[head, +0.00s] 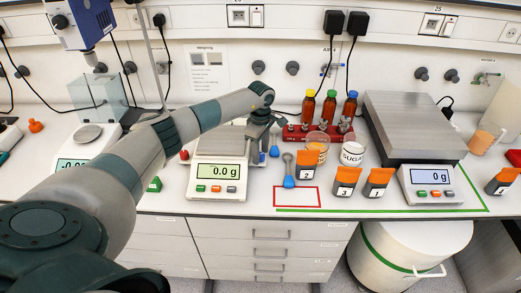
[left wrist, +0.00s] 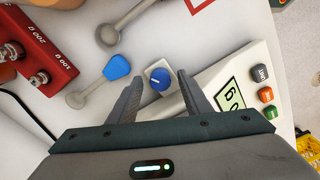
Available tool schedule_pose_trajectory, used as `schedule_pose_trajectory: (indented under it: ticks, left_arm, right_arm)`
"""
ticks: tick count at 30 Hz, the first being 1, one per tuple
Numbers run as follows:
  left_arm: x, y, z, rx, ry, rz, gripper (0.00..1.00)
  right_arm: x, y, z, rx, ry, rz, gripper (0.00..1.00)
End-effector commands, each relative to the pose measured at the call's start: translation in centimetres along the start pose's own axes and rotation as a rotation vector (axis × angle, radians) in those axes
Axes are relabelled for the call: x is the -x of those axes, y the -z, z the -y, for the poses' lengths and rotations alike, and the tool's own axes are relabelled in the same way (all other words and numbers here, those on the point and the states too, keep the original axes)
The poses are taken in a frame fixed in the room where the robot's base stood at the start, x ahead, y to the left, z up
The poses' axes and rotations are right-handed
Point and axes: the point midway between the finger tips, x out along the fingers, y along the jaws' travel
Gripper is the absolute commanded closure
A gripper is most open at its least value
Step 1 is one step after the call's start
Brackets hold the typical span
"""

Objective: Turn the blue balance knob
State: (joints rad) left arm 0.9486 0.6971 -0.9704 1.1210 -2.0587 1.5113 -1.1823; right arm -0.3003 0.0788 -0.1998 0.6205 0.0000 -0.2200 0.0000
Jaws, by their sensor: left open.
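The blue balance knob (left wrist: 160,79) has a white mark and sits on a pale block beside the balance with the 0.0 g display (left wrist: 231,98). It also shows in the head view (head: 262,158), close to the right side of that balance (head: 217,172). My left gripper (left wrist: 160,86) is open, with one finger on each side of the knob in the left wrist view. Gaps show between the knob and both fingers; I cannot tell how far down the tips reach. In the head view my left gripper (head: 258,143) points down over the knob. My right gripper is not in view.
A blue-ended spoon (left wrist: 117,67) lies close by the left finger. A larger blue-handled spoon (head: 288,170) lies to the right. A red rack (head: 292,133) with bottles stands behind.

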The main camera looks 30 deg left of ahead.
Motion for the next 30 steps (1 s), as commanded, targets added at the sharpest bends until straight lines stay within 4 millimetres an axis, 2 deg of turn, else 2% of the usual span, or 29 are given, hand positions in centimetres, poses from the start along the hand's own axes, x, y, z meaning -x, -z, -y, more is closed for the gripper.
schedule_pose_trajectory:
  ticks: [7, 12, 23, 30]
  left_arm:
    - [-0.1, 0.0, 0.0, 0.0, 0.0, 0.0, 0.55]
    - [0.0, 0.0, 0.0, 0.0, 0.0, 0.0, 0.96]
    - [-0.1, 0.0, 0.0, 0.024, 0.0, 0.0, 0.96]
    - [-0.3, 0.0, 0.0, 0.118, 0.001, -0.002, 0.96]
  right_arm:
    - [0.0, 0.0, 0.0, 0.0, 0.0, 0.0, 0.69]
    - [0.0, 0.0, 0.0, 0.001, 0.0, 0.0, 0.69]
    - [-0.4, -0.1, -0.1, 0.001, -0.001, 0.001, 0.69]
    - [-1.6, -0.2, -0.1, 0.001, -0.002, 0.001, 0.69]
